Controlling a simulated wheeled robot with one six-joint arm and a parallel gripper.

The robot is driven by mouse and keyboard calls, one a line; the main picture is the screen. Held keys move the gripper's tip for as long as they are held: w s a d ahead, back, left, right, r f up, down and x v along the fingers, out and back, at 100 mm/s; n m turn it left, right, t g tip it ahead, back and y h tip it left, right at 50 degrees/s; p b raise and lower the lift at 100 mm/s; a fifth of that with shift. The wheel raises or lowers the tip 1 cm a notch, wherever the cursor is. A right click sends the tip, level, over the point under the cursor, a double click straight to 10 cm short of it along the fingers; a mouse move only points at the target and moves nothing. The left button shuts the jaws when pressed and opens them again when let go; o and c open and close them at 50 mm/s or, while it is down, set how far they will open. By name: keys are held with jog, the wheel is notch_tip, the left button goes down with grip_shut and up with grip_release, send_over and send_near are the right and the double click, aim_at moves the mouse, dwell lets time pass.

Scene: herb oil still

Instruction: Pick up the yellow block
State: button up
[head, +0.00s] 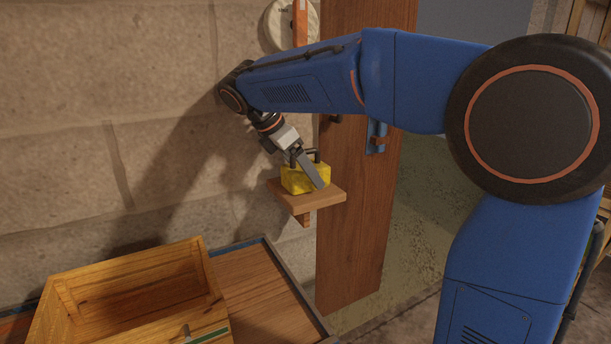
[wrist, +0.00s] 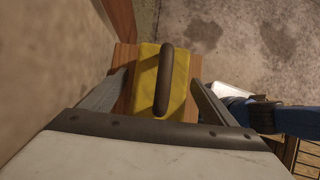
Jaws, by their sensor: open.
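The yellow block (head: 296,180) sits on a small wooden shelf (head: 330,194) fixed to the stone wall. It has a dark handle bar on top, which shows clearly in the wrist view (wrist: 164,80). My gripper (head: 305,170) reaches down over the block from the upper left. In the wrist view the yellow block (wrist: 181,90) lies between my two open fingers, with the fingers on either side of it. Whether the fingers touch the block I cannot tell. One finger partly covers the block in the head view.
An open wooden crate (head: 60,308) stands on a wooden table (head: 262,290) at the lower left. A wooden post (head: 352,220) rises right beside the shelf. A round white dial (head: 278,25) and an orange strip (head: 300,22) are on the wall above.

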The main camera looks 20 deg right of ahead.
jog(key=shift+d+f, duration=0.2)
jog(key=shift+f, duration=0.1)
jog(key=c, duration=1.5)
